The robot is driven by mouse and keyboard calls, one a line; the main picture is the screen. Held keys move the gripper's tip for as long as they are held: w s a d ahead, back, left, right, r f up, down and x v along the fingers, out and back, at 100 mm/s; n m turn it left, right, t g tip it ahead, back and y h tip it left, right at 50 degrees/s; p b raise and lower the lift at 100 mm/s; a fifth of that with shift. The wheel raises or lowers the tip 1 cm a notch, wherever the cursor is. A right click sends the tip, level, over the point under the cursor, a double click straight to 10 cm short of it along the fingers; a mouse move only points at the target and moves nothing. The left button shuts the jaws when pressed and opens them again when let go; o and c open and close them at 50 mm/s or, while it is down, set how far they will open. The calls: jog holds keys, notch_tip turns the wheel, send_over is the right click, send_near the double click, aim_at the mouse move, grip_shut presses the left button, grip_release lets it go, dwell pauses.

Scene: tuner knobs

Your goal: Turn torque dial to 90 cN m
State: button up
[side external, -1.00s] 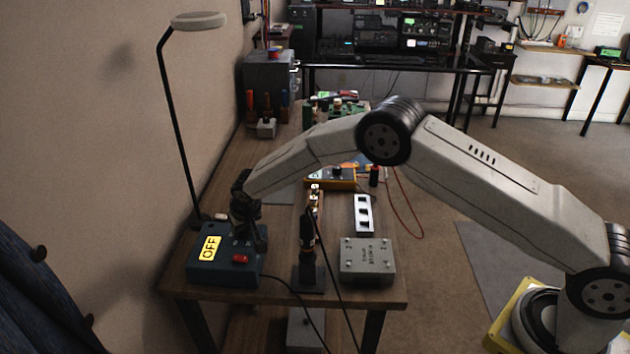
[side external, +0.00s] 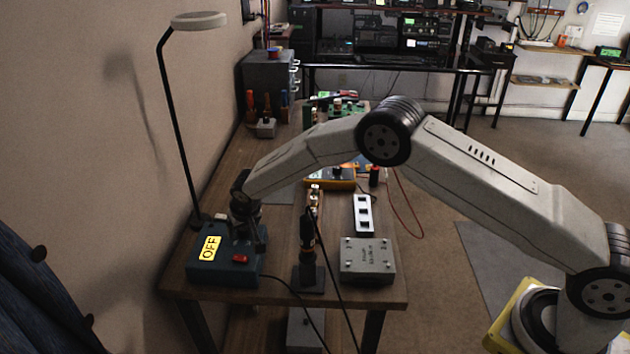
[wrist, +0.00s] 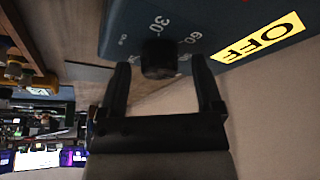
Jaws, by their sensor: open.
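The torque dial (wrist: 158,58) is a black round knob on a blue-grey box (wrist: 130,22).
A yellow OFF label (side external: 210,248) and a red button (side external: 240,259) are on the box. A lamp (side external: 178,120) rises behind it. A stand with a dark tool (side external: 308,272) and a grey metal box (side external: 367,262) are to the right. Cables cross the table's front.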

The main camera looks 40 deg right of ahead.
aim_at(251, 243)
jog(key=shift+r, duration=0.1)
jog(key=v, duration=0.7)
jog(key=shift+r, duration=0.35)
jog(key=shift+s+d, duration=0.1)
jog(key=shift+s, duration=0.05)
jog(key=s+d+r+n+h, duration=0.2)
jog(key=s+d+r+n, duration=0.5)
jog(key=s+d+r, duration=0.4)
jog(key=s+d+f+m+g+y, duration=0.1)
jog(key=s+d+f+m, duration=0.1)
jog(key=s, duration=0.8)
jog(key=s+d+f+m+g+y, duration=0.1)
jog(key=s+d+f+m, duration=0.1)
jog(key=s, duration=0.8)
jog(key=shift+s+d+f+m+y, duration=0.25)
jog(key=shift+f+m+y, duration=0.1)
jog(key=shift+m, duration=0.45)
